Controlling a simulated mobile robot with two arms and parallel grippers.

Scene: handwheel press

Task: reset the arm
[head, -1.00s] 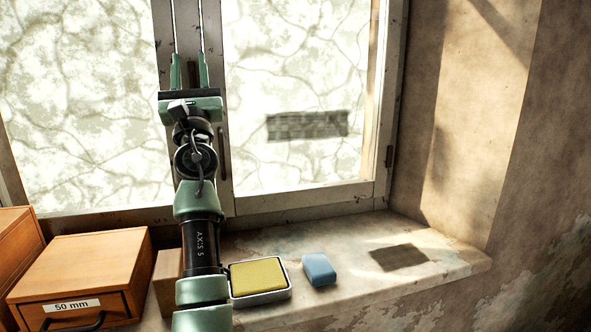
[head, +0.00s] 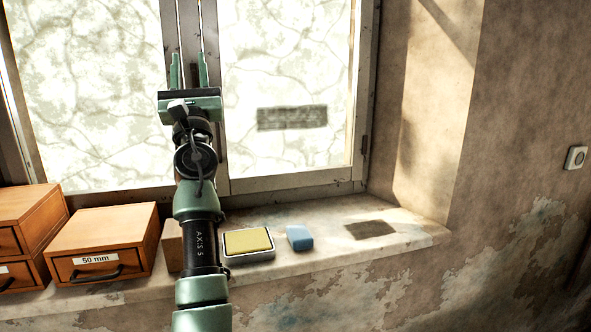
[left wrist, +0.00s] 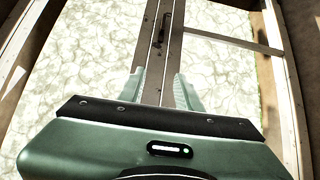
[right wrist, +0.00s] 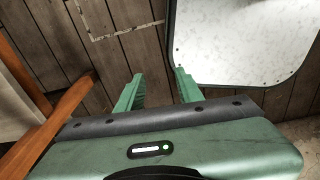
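My left arm rises in front of the window in the head view. Its gripper (head: 188,72) points up, with its two fingers apart and nothing between them. The left wrist view shows the same gripper (left wrist: 160,90) open and empty, facing the window frame and its handle (left wrist: 161,28). My right gripper (right wrist: 157,90) is open and empty in the right wrist view, above a plank floor. My right arm is not in the head view. No handwheel press shows in any view.
Wooden drawer boxes (head: 104,245), a yellow pad in a metal tin (head: 248,241) and a blue block (head: 299,237) stand on the window sill. A round wall switch (head: 576,157) is at the right. A pale panel (right wrist: 240,40) and a wooden leg (right wrist: 62,103) are near my right gripper.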

